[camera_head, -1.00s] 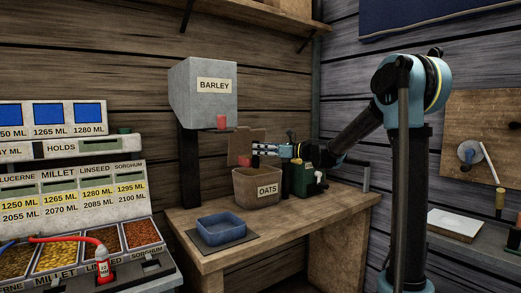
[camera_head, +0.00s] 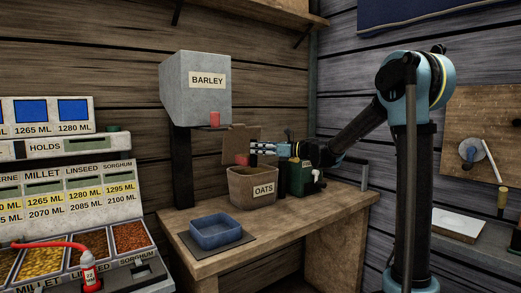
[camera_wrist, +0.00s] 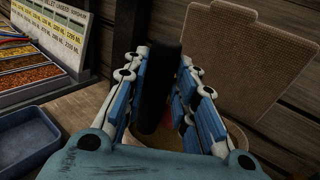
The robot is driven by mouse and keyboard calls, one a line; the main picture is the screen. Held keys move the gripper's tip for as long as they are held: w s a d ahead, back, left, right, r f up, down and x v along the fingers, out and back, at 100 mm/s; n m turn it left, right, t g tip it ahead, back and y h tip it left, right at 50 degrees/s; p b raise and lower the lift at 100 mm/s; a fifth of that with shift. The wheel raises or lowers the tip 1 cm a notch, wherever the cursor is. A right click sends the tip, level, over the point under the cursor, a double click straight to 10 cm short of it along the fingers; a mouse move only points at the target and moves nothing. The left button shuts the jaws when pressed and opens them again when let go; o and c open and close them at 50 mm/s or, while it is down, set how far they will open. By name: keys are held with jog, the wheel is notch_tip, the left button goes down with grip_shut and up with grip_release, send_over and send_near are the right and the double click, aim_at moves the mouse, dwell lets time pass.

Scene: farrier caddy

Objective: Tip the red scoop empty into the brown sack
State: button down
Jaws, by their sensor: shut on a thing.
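The brown container labelled OATS (camera_head: 240,189) stands on the wooden bench, its mouth facing up and a tall brown back panel (camera_head: 235,143) behind it. It appears to be the sack. My gripper (camera_head: 256,148) is above its mouth, reaching in from the right. In the wrist view, my gripper (camera_wrist: 160,85) is shut on a dark handle (camera_wrist: 163,80). A small red part, likely the scoop (camera_head: 242,160), shows just below the fingertips over the mouth. The fingers hide most of the scoop in the wrist view, so its tilt and contents cannot be told.
A blue tray (camera_head: 217,248) sits on a dark mat in front of the sack. A grey BARLEY hopper (camera_head: 195,105) stands at the left. Grain bins (camera_head: 130,237) are at far left.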

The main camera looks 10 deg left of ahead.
jog(key=w+f+m+t+y, duration=0.1)
jog(key=m, duration=0.2)
jog(key=d+f+m+t+y, duration=0.1)
jog(key=m, duration=0.2)
jog(key=w+d+f+m+t+y, duration=0.1)
jog(key=m+y, duration=0.1)
jog(key=m, duration=0.1)
jog(key=shift+w+d+t, duration=0.15)
jog(key=shift+w+t, duration=0.15)
dwell(0.5)
jog(key=shift+w+d+f+m+t, duration=0.1)
jog(key=shift+w+f+m+t, duration=0.1)
jog(key=shift+m+t, duration=0.4)
jog(key=shift+w+d+f+m+t, duration=0.1)
jog(key=shift+f+m+t, duration=0.15)
jog(key=shift+m, duration=0.65)
jog(key=shift+w+d+f+m+t, duration=0.1)
jog(key=shift+f+m+t, duration=0.1)
jog(key=shift+m+t, duration=0.35)
jog(key=shift+d+f+m+t, duration=0.1)
jog(key=shift+f+m+t, duration=0.15)
jog(key=shift+m, duration=0.4)
